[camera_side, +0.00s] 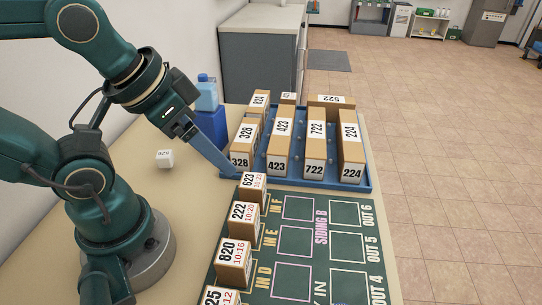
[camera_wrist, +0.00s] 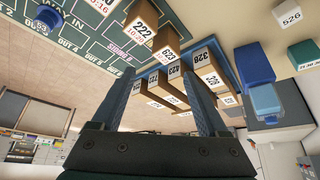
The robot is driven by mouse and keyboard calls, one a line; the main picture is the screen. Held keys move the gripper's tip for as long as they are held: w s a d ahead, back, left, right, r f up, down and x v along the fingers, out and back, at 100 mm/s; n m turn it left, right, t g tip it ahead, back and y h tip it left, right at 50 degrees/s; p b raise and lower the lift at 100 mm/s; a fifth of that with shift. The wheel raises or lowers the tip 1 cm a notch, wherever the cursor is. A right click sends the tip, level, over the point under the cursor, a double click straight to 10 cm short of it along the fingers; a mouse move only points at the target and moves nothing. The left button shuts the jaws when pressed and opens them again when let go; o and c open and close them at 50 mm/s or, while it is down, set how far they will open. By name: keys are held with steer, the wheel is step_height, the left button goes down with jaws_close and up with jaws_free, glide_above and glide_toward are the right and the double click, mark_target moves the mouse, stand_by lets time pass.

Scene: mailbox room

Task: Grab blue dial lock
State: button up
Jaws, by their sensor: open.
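My gripper (camera_side: 236,173) is open, with its blue fingers angled down near the front left corner of the blue tray. In the wrist view the two fingers (camera_wrist: 159,75) stand apart with nothing held between them. A small round blue piece (camera_wrist: 47,14) with a pale marking sits on the green board at the upper left of the wrist view, away from the fingers. It may be the dial lock, but it is too small to be sure. In the side view no dial lock shows clearly.
The blue tray (camera_side: 316,183) holds several numbered boxes. More numbered boxes stand along the left edge of the green board (camera_side: 345,216), close to my gripper. A blue bottle (camera_side: 207,97) stands behind. A white 526 block (camera_side: 164,158) lies on the table at left.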

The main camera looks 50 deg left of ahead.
steer(key=n+g+h, duration=0.9)
steer(key=g+h, duration=0.1)
steer(key=g, duration=0.1)
glide_above(340, 304)
steer(key=w+a, duration=0.5)
step_height(340, 304, down, 5)
steer(key=f, duration=0.2)
steer(key=s+f+n+g, duration=0.1)
steer(key=f, duration=0.2)
steer(key=s+d+f+n+g+h, duration=0.1)
steer(key=f, duration=0.1)
steer(key=shift+f, duration=0.25)
steer(key=shift+x, duration=2.6)
steer(key=shift+s, duration=0.1)
jaws_close()
